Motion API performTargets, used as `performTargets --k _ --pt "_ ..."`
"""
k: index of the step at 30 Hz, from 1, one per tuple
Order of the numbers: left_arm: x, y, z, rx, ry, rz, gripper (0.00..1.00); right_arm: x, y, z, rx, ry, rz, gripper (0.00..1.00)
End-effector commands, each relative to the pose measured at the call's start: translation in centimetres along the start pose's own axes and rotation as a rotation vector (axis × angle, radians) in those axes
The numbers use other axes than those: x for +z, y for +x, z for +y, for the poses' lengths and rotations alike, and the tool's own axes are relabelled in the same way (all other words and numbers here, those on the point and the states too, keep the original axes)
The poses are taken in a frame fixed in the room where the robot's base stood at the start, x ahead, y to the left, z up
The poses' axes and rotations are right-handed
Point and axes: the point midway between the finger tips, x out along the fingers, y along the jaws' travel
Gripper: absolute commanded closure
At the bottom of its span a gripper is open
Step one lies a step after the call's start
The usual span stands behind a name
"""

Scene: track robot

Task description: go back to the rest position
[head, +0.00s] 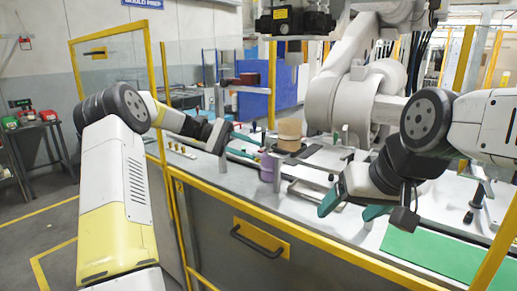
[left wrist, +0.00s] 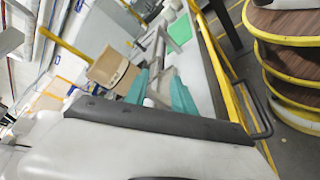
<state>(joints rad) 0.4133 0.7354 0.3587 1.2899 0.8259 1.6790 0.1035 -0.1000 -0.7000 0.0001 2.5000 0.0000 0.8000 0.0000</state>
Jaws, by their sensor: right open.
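My left gripper (head: 256,150) reaches in over the bench from the left in the head view. Its teal fingers stand apart, and they show apart in the left wrist view (left wrist: 160,92) too. I see nothing clearly held between them.
The grey bench (head: 235,190) has a yellow front rail (head: 330,252). A large white robot arm (head: 340,95) rises at the back. A green mat (head: 435,252) lies at the right. Yellow posts (head: 158,100) edge the left side.

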Motion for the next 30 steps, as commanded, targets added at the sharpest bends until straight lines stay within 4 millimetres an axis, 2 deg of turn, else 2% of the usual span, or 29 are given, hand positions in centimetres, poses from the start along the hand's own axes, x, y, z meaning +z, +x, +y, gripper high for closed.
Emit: performTargets --k 5,9,12,17,24,30 --pt "3.2 2.4 0.2 -0.159 0.027 0.093 0.69 0.0 0.0 0.0 0.000 0.000 0.000 0.24" --pt "7.1 4.2 -1.0 -0.347 0.074 0.224 0.69 0.0 0.0 0.0 0.000 0.000 0.000 0.24" --pt "10.0 4.6 -2.5 -0.475 0.123 0.326 0.69 0.0 0.0 0.0 0.000 0.000 0.000 0.24" --pt "14.7 4.4 -5.2 -0.651 0.225 0.489 0.69 0.0 0.0 0.0 0.000 0.000 0.000 0.24" --pt "21.0 2.8 -10.2 -0.854 0.421 0.718 0.69 0.0 0.0 0.0 0.000 0.000 0.000 0.24" --pt "24.4 1.8 -14.1 -0.951 0.585 0.860 0.69 0.0 0.0 0.0 0.000 0.000 0.000 0.24"
